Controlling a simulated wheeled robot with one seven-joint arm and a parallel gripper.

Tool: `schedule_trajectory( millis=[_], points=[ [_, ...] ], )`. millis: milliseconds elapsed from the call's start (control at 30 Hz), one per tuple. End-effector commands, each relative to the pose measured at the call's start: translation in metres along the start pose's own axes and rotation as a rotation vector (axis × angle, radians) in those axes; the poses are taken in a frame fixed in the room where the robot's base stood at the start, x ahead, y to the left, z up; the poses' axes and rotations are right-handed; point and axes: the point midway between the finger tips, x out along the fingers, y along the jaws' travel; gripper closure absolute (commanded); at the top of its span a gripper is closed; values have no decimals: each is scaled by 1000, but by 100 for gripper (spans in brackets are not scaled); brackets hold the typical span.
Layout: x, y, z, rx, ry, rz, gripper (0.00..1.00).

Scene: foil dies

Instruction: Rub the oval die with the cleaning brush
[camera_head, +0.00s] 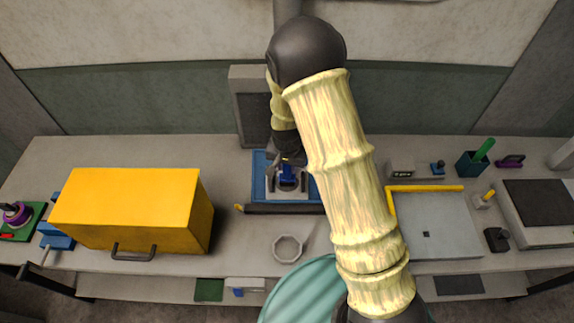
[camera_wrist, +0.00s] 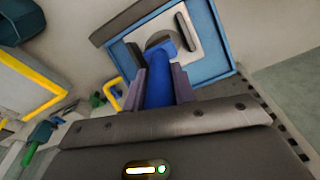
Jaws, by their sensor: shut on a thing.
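My gripper (camera_head: 287,168) is shut on the blue handle of the cleaning brush (camera_head: 287,174). In the wrist view the brush (camera_wrist: 158,90) lies between the two gripper fingers (camera_wrist: 160,78), and its head points away from me. The brush head is over the dark grey rounded die (camera_wrist: 158,38), which I take for the oval die; it is partly hidden by the brush. I cannot tell whether the bristles touch it. The die is on a light plate (camera_wrist: 203,48) inside a blue tray (camera_head: 258,180), below my gripper.
A yellow box (camera_head: 130,200) with a handle stands left of the tray. A white ring-shaped thing (camera_head: 287,249) is in front. A grey panel with a yellow edge (camera_head: 440,230) lies to the right. A dark bar (camera_head: 283,209) runs along the tray's front. A grey block (camera_head: 250,105) stands behind.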

Motion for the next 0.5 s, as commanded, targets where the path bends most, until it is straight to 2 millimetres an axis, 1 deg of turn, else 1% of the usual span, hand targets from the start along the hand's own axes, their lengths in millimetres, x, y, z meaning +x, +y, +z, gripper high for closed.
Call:
schedule_trajectory(
  millis=[500],
  points=[
    [7,-1,-3,0,1,0,97]
  ],
)
